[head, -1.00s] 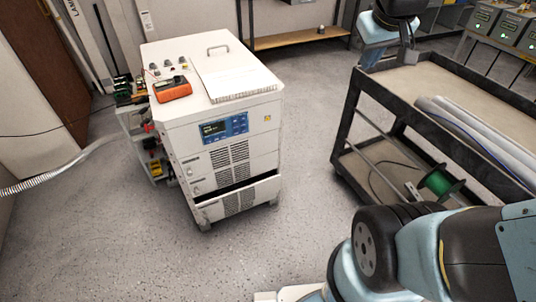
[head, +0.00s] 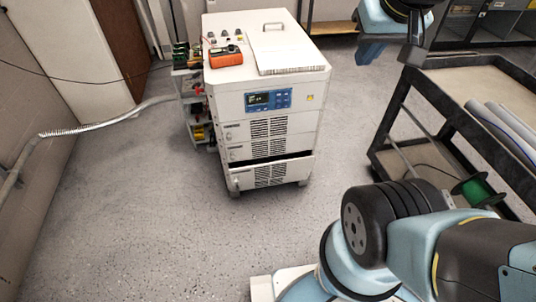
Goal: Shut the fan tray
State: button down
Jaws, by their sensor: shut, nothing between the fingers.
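The fan tray (head: 271,174) is the lowest white, vented drawer in the front of the white cabinet (head: 300,105). It stands out a little from the front, with a dark gap along its top edge. The vented panels above it look flush. My gripper (head: 412,56) is a small dark shape at the upper right, hanging from my arm in front of the cart's far end. It is shut and empty, to the right of the cabinet and well apart from the tray.
A dark cart (head: 477,115) stands at the right, with a green spool (head: 478,188) on its lower shelf. A corrugated hose (head: 95,127) runs at left. The floor before the cabinet is clear.

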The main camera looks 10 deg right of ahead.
aim_at(241, 172)
jog(key=z, duration=0.7)
jog(key=i, duration=0.1)
jog(key=u, duration=2.75)
jog(key=i, duration=0.75)
jog(key=z, duration=3.15)
jog(key=i, duration=0.55)
jog(key=u, duration=0.15)
